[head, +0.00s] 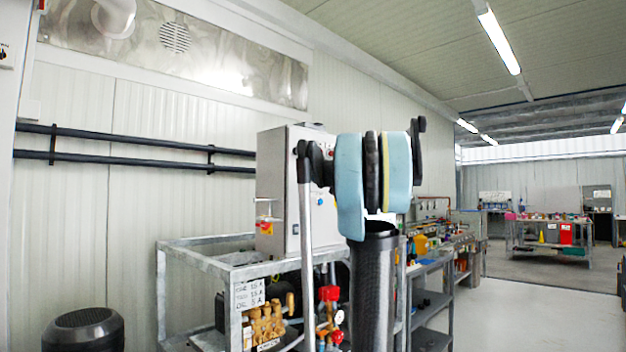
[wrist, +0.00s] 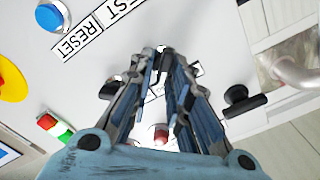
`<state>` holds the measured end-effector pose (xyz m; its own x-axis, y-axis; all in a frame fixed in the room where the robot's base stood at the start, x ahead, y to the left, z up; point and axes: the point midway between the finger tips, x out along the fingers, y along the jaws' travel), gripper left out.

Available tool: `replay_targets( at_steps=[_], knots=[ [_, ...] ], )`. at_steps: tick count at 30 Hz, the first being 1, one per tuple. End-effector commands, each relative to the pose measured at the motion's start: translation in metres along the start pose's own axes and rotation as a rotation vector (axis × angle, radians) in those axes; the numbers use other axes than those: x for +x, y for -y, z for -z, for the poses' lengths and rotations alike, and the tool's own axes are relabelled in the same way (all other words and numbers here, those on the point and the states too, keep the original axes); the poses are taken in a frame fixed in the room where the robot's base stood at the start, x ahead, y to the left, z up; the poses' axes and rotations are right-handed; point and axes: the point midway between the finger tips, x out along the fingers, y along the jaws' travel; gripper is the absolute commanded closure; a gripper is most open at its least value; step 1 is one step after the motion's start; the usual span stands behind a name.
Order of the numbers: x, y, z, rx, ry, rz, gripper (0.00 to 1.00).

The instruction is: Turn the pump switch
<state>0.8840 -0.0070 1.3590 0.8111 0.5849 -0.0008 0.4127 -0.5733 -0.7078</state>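The grey pump control box (head: 283,190) stands on a metal frame in the head view, its front partly hidden by my arm. In the wrist view its white panel (wrist: 75,92) fills most of the picture. My gripper (wrist: 158,62) points at this panel, its two fingertips close together with a narrow gap between them. A black knob (wrist: 108,89) lies just left of the fingers, partly hidden. A black handle (wrist: 242,100) lies right of them, near the panel's edge. I cannot tell which one is the pump switch, or whether the fingertips touch anything.
Near my fingers are a blue button (wrist: 53,15) by a RESET label, a yellow disc (wrist: 12,80), a red and green button (wrist: 55,126) and a red button (wrist: 160,133). The pump frame (head: 205,262) holds brass parts below the box. Open floor (head: 540,315) lies at right.

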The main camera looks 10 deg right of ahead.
Motion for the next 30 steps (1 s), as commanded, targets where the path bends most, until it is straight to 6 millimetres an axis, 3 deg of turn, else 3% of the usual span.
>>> replay_targets(
  at_steps=[14,30],
  knots=[
    [-0.006,0.000,0.000,0.000,0.001,0.001,0.71],
    [-0.089,-0.001,0.000,0.000,-0.001,-0.002,0.71]
  ],
)
